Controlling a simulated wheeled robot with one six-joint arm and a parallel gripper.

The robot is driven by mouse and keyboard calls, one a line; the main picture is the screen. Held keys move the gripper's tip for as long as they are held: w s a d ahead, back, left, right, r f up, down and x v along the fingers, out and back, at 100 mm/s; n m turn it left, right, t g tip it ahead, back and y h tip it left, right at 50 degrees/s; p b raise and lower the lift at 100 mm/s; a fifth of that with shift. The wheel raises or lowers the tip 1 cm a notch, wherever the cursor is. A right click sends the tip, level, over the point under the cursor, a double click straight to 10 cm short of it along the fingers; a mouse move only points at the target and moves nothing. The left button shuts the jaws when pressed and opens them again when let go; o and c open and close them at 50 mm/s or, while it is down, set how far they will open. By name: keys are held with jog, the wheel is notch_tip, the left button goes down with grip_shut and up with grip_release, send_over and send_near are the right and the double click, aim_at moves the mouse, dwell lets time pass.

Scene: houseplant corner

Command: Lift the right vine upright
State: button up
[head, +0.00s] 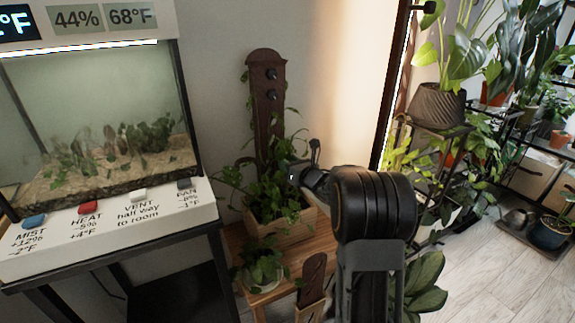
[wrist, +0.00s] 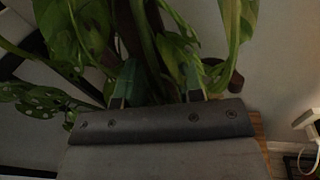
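A leafy green vine plant (head: 268,190) grows in a wooden planter box (head: 300,224) against a tall dark board with pegs (head: 267,100). Stems spread to both sides, and some hang over the box rim. I cannot tell exactly which stem is the right vine; my arm covers part of that side. My gripper (head: 303,177) is at the plant's right side, in front of the board. In the wrist view, my gripper (wrist: 156,84) has its two teal fingers apart, with stems and leaves (wrist: 150,40) close in front of and between them. No firm grip shows.
A terrarium (head: 100,130) with labelled buttons stands on a stand at left. A small potted plant (head: 262,268) and a small dark board in a wooden pot (head: 312,280) stand at the front. More plants (head: 440,100) crowd the right. Floor is free at lower right.

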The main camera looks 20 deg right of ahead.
jog(key=shift+w, duration=0.2)
jog(key=shift+c, duration=0.4)
grip_shut()
